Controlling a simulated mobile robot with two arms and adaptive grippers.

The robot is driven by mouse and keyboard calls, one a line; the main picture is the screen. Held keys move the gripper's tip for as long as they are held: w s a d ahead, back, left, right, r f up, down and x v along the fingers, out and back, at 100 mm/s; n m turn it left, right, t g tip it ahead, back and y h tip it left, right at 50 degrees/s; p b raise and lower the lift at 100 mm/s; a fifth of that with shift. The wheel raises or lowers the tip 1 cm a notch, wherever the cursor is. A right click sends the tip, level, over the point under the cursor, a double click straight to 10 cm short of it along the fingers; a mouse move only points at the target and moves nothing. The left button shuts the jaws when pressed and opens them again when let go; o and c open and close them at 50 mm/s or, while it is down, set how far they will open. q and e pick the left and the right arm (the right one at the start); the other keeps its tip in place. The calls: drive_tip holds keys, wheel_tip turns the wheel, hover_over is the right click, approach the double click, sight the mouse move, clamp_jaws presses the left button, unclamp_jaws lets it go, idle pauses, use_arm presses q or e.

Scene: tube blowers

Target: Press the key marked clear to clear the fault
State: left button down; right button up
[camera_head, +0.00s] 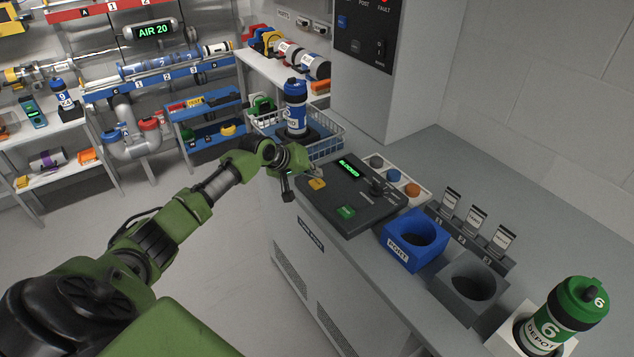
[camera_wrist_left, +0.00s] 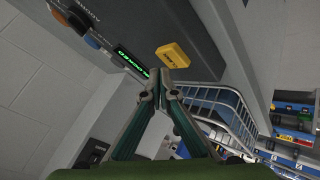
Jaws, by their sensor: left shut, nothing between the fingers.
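The dark control panel (camera_head: 345,195) on the counter has a green-lit display (camera_head: 349,168) that seems to read BLOCKED. A yellow key (camera_head: 317,184) sits near its left edge and a green key (camera_head: 346,212) near its front. Their markings are too small to read surely. My left gripper (camera_head: 314,173) is shut and empty beside the yellow key, on the side toward the basket. In the left wrist view the shut fingertips (camera_wrist_left: 160,88) point toward the yellow key (camera_wrist_left: 172,55), with a small gap showing in the picture. My right gripper is not in view.
A wire basket (camera_head: 328,147) holding a blue canister (camera_head: 295,108) stands close behind the gripper. A dark lever (camera_head: 378,187) rises from the panel. Right of it are a blue port holder (camera_head: 413,240), a grey holder (camera_head: 468,283) and a green canister (camera_head: 565,315).

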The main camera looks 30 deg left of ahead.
sight(315, 183)
use_arm(q)
drive_tip(key=shift+f, duration=0.15)
drive_tip(key=shift+f, duration=0.25)
drive_tip(key=shift+f, duration=0.5)
idle(0.8)
drive_tip(key=shift+r+p, duration=0.8)
drive_tip(key=shift+r, duration=0.05)
drive_tip(key=shift+r, duration=0.1)
wheel_tip(315, 183, up, 5)
drive_tip(key=p, duration=0.5)
